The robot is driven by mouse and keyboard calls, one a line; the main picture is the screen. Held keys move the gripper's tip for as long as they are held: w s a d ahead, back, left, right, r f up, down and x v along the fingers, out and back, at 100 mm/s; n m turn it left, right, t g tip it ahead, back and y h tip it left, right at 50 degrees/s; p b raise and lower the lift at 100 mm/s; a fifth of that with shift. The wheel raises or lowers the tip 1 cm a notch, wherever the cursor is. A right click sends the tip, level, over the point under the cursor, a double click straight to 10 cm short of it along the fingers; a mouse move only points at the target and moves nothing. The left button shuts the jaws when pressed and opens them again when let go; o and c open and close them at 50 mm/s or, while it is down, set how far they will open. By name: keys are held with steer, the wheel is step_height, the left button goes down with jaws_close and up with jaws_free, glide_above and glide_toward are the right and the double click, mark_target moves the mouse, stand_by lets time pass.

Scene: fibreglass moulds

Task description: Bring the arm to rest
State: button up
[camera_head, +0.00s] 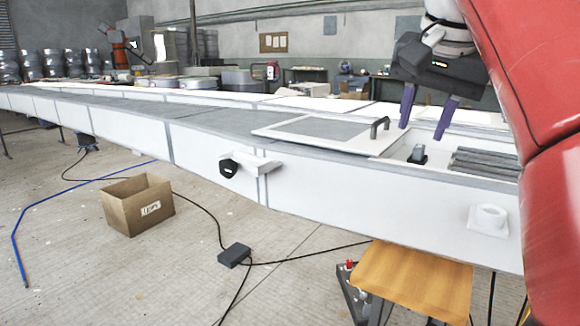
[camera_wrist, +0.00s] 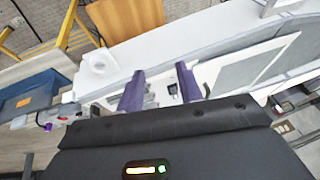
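My gripper (camera_head: 427,115) hangs at the upper right of the head view, with two purple fingers pointing down and set apart. Nothing shows between the fingers. It is above an opening in the long white mould (camera_head: 215,150), where a small dark device (camera_head: 418,154) stands. In the wrist view, the purple fingers (camera_wrist: 159,92) are also apart, with the mould's white edge and opening beyond them. My red arm fills the right side of the head view and hides part of the mould there.
A panel with a black handle (camera_head: 380,127) lies on the mould beside the opening. Grey slats (camera_head: 484,162) lie right of the device. A wooden-topped stool (camera_head: 410,275) stands in front. A cardboard box (camera_head: 137,204), cables and a black adapter (camera_head: 234,255) are on the floor.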

steer(key=s+a+f+n, duration=0.1)
steer(key=s+f, duration=0.3)
steer(key=f, duration=0.7)
steer(key=s+a+f+n, duration=0.1)
steer(key=s+f+n, duration=0.2)
steer(key=f, duration=0.9)
steer(key=s+a+f+n, duration=0.1)
steer(key=s+f+n, duration=0.1)
steer(key=s+f, duration=0.5)
step_height(320, 180, down, 5)
steer(key=shift+a+n+t+y, duration=0.15)
steer(key=shift+n+t+y, duration=0.15)
steer(key=shift+n, duration=0.1)
